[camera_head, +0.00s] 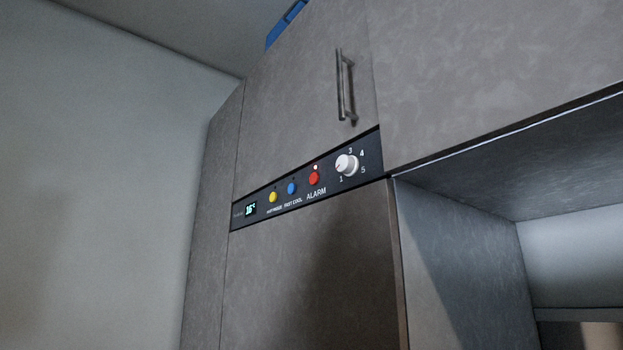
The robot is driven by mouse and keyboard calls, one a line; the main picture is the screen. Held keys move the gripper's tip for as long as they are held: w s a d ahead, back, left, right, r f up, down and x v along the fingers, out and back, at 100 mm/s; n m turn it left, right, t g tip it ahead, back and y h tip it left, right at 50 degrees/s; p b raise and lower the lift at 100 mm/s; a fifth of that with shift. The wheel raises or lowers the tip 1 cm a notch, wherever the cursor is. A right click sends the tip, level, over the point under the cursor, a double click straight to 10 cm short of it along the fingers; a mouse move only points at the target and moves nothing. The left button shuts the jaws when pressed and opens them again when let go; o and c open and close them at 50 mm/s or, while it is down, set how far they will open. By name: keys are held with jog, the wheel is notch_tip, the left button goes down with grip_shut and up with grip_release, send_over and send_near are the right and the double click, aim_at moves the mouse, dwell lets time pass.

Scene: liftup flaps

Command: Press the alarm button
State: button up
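The red alarm button (314,178) sits on a black control panel (237,219) across a tall grey cabinet or fridge front. The word ALARM is printed below it, and a small pale light (315,167) shows just above it. To its left are a blue button (291,188) and a yellow button (273,197). To its right is a white dial (346,165) with numbers around it. A small display (250,208) at the panel's left end reads about 16. My gripper is not in view.
A vertical metal handle (346,88) sticks out from the upper door (300,90) above the panel. An upper cabinet (490,70) overhangs an open recess at right. A plain wall (100,180) is at left. Nothing blocks the view of the panel.

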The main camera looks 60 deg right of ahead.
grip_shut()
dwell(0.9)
